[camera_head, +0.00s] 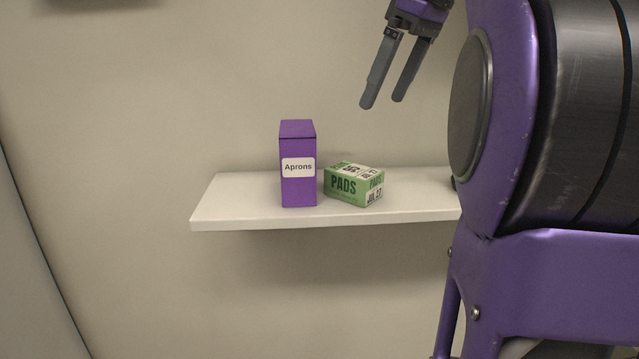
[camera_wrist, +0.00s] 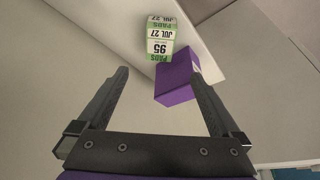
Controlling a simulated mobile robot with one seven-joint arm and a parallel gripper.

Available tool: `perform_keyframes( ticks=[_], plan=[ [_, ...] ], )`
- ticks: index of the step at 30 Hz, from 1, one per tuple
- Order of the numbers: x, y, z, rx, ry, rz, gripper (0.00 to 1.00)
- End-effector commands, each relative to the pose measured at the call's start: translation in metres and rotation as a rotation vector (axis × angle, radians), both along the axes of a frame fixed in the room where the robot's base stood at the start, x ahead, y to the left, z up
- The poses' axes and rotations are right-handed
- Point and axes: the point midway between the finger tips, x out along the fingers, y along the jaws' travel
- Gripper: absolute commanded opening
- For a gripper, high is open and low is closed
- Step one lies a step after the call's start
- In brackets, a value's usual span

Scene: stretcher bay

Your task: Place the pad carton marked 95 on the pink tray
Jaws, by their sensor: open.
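The green pad carton (camera_head: 352,185) lies on the white wall shelf, with "PADS" on its front. In the wrist view the pad carton (camera_wrist: 161,40) shows "95" and "JUL 27" on white patches. My gripper (camera_head: 384,104) is open and empty, above the shelf and above the carton, pointing down. In the wrist view my gripper's fingers (camera_wrist: 162,77) are spread, with the carton beyond them. No pink tray is in view.
A tall purple box labelled "Aprons" (camera_head: 298,182) stands upright just left of the carton; it also shows in the wrist view (camera_wrist: 176,82). The white shelf (camera_head: 240,208) is bare at its left end. My arm hides the shelf's right end.

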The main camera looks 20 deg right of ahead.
Motion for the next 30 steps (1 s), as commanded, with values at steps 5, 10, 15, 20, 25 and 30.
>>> perform_keyframes(
  ticks=[5, 10, 15, 20, 25, 30],
  plan=[
    [0.013, 0.008, -0.043, 0.0, 0.003, 0.002, 1.0],
    [0.025, 0.014, -0.074, 0.0, 0.002, 0.001, 1.0],
    [0.032, 0.018, -0.093, -0.002, 0.0, -0.001, 1.0],
    [0.035, 0.019, -0.101, -0.003, 0.001, -0.001, 1.0],
    [0.039, 0.022, -0.127, -0.002, 0.002, -0.001, 1.0],
    [0.045, 0.026, -0.145, -0.003, 0.002, -0.001, 1.0]
  ],
)
